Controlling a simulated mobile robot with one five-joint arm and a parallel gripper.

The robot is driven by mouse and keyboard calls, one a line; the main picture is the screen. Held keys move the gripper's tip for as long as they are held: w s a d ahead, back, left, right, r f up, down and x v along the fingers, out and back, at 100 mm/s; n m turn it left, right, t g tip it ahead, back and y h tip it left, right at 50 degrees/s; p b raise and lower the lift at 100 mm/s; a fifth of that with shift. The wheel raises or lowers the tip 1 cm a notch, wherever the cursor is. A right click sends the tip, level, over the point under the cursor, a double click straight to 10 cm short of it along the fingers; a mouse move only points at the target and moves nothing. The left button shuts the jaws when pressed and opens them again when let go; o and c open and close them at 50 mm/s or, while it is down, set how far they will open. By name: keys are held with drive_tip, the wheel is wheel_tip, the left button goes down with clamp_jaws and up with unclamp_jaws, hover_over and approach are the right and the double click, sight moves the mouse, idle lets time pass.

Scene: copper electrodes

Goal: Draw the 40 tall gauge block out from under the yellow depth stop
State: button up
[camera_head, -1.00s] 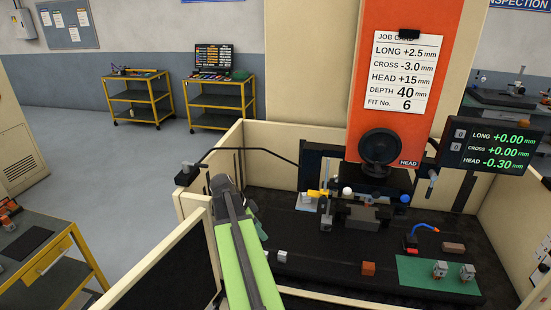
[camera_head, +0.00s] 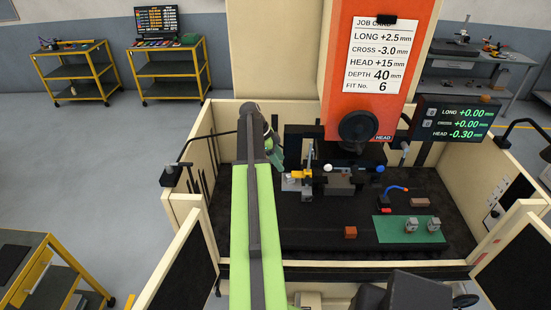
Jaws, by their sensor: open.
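The yellow depth stop (camera_head: 301,174) is a small bright bar at the left side of the machine's work area, below the orange head. Pale grey metal (camera_head: 297,186) shows just under and around it. I cannot tell which part of it is the 40 tall gauge block, as it is too small to make out. My gripper (camera_head: 275,154) is at the far end of my green arm, to the left of the stop and apart from it. It appears empty; its fingers are small and partly hidden by the arm.
An orange-brown block (camera_head: 350,232) lies on the black bed, left of a green mat (camera_head: 408,229) with two metal pieces. A blue-tipped hose (camera_head: 394,190) and brown block (camera_head: 420,202) are at the right. Cream enclosure walls (camera_head: 190,205) surround the bed.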

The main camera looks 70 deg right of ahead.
sight(288, 175)
drive_tip(key=b+x, duration=0.6)
drive_tip(key=x, duration=0.1)
drive_tip(key=shift+a+f, duration=0.1)
drive_tip(key=shift+f, duration=0.2)
drive_tip(key=shift+r, duration=0.3)
drive_tip(key=shift+f, duration=0.15)
drive_tip(key=shift+s+f, duration=0.15)
clamp_jaws()
drive_tip(key=shift+c, duration=0.8)
unclamp_jaws()
